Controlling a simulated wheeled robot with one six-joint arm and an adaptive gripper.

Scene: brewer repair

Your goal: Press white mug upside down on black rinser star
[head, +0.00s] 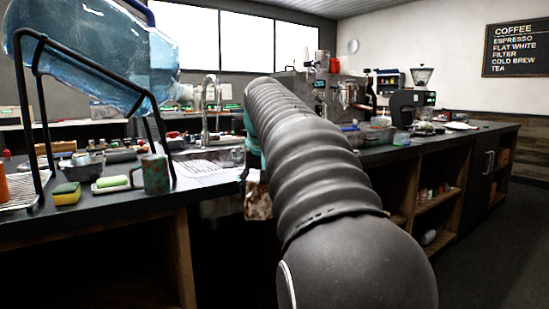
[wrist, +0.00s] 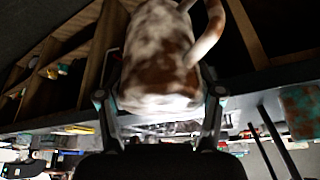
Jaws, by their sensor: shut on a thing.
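The white mug, blotched with brown, fills the upper middle of the wrist view (wrist: 158,55), its curved handle on the right. My gripper (wrist: 160,96) is shut on it, one finger on each side. In the head view the mug (head: 258,202) shows partly beside my arm, in front of the counter and around its front edge height. My arm hides most of my gripper there. I cannot tell for sure which way the mug's mouth faces. I cannot make out the black rinser star in either view; my arm covers part of the counter.
A teal and brown mug (head: 155,174) stands near the counter's front edge at left, beside a sponge (head: 67,193) and under a big blue bottle (head: 95,50) in a black rack. A tap (head: 212,105) rises behind. Coffee machines stand at right.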

